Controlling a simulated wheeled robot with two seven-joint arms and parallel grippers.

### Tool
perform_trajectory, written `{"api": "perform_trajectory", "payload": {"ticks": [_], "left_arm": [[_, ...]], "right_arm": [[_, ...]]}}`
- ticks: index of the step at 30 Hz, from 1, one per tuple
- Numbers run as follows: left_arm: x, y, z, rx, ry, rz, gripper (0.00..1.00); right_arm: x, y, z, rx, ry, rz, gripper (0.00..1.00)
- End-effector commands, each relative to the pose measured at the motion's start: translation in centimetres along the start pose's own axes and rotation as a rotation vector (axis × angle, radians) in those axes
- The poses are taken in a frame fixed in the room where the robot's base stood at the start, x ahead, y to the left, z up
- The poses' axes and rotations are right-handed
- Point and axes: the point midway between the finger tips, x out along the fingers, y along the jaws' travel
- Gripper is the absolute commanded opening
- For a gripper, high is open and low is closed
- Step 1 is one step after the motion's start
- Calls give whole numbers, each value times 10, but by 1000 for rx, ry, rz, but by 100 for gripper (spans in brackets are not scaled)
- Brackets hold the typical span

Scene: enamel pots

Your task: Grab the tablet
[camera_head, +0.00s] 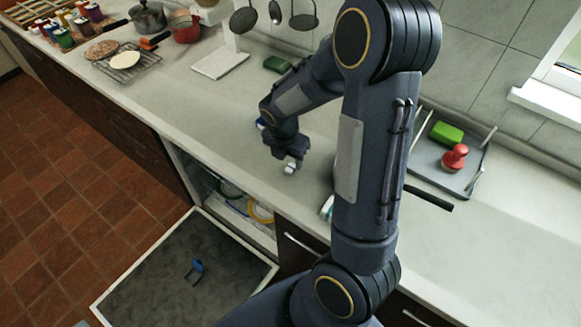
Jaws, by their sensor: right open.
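A small white piece, probably the tablet (290,169), shows on the grey counter at my right gripper's fingertips. My right gripper (288,162) points down over it with its jaws open. The fingers cover part of the piece, and I cannot tell whether they touch it. My left gripper is not in view.
Below the counter, an appliance door (150,275) hangs open, with a small blue-lidded compartment (195,268) on it. A cooling rack (127,67) and pot (148,17) stand at left.

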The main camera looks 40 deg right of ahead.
Motion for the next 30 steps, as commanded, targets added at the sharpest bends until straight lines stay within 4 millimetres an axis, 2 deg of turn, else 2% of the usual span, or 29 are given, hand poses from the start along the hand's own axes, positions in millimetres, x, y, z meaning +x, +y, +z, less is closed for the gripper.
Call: {"api": "perform_trajectory", "payload": {"ticks": [9,18,28,30], "left_arm": [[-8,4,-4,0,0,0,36],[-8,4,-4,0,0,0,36],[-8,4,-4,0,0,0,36],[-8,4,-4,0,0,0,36]], "right_arm": [[43,1,3,3,2,-3,47],[48,2,3,4,1,1,47],[48,2,3,4,1,1,4],[48,2,3,4,1,1,0]]}}
